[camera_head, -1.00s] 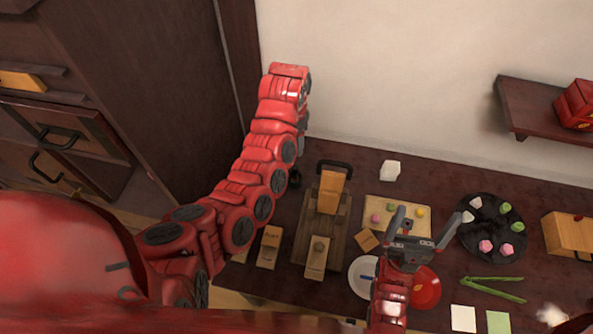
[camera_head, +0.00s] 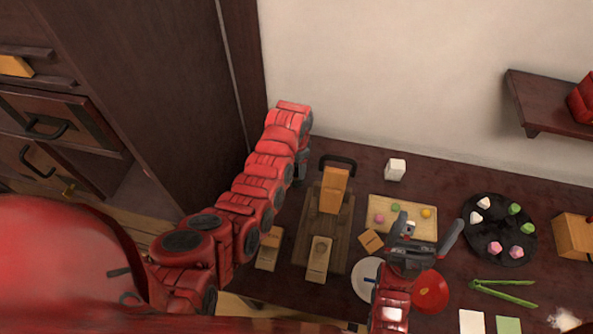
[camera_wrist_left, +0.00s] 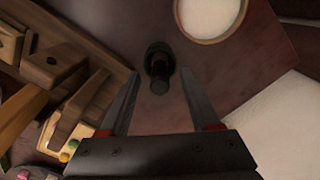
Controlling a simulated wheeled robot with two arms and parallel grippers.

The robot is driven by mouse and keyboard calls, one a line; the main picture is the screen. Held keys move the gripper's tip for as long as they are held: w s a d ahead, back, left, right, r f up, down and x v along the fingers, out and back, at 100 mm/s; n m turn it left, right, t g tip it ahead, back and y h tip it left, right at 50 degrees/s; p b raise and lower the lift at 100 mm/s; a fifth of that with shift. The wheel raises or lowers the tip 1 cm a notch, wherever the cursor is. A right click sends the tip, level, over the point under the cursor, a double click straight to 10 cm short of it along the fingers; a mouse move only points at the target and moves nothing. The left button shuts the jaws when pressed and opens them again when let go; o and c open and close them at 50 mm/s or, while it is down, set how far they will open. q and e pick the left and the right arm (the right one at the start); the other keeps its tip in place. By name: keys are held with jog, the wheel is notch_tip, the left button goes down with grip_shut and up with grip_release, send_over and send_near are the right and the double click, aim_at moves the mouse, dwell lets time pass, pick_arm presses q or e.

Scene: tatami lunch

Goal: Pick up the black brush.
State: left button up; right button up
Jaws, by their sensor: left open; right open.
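In the left wrist view a dark, round-topped upright thing, which looks like the black brush (camera_wrist_left: 158,62), stands on the dark table. The fingers of my left gripper (camera_wrist_left: 160,80) are open, one on each side of it. I cannot tell whether they touch it. In the head view the brush is not clearly visible, and my left arm hides most of that area. My right gripper (camera_head: 430,230) is open and empty, above the table near the red bowl (camera_head: 431,292).
A wooden stand (camera_head: 322,235) with blocks is right of my left arm. A wooden board (camera_head: 403,208) with small coloured pieces, a white block (camera_head: 395,170), a black plate (camera_head: 500,228) and green tongs (camera_head: 503,292) lie further right. A pale round container (camera_wrist_left: 209,18) is near the brush.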

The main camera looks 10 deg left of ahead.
pick_arm(q)
jog(key=shift+f, duration=0.9)
jog(key=shift+c, duration=0.2)
grip_shut()
